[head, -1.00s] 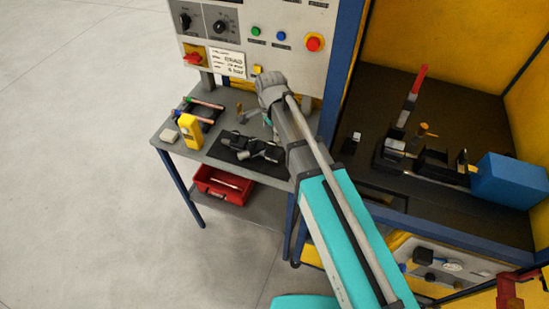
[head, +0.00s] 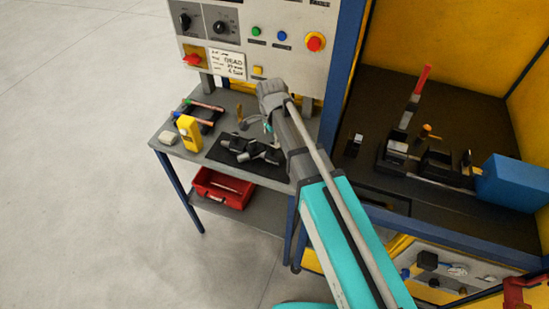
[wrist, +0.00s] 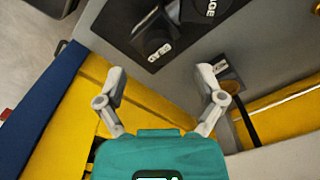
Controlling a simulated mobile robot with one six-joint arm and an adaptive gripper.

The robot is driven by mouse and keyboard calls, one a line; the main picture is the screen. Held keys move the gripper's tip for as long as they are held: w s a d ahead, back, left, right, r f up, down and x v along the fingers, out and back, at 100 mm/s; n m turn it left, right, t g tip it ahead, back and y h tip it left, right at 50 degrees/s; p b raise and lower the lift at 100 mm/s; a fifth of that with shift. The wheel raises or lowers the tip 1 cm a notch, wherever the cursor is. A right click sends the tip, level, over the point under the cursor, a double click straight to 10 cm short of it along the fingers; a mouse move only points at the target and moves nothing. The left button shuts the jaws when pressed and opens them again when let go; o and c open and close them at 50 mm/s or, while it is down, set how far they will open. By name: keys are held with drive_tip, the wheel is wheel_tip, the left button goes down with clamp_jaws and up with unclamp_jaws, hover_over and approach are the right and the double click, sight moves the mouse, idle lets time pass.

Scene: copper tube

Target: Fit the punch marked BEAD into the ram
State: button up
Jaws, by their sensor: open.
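In the wrist view a dark punch (wrist: 158,52) lies on a black mat (wrist: 118,20); its white lettering is upside down and looks like BEAD. A second dark punch (wrist: 205,10) with white lettering is cut off by the top edge. My gripper (wrist: 162,74) is open and empty, its fingers spread apart on the near side of the first punch, not touching it. In the head view several dark punches (head: 250,150) lie on the mat; which is BEAD cannot be read there. My arm hides most of my gripper (head: 268,126). I cannot clearly pick out the ram.
A grey bench (head: 165,148) carries a yellow device (head: 189,133) and copper tubes on a black rack (head: 205,112). A red bin (head: 222,188) sits on the lower shelf. A control panel (head: 255,40) rises behind. The machine bed at right holds a blue block (head: 513,182).

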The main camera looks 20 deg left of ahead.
sight(273, 145)
drive_tip(key=shift+d+f+b, duration=0.1)
drive_tip(key=shift+f+b, duration=1.75)
drive_tip(key=shift+f, duration=0.3)
clamp_jaws()
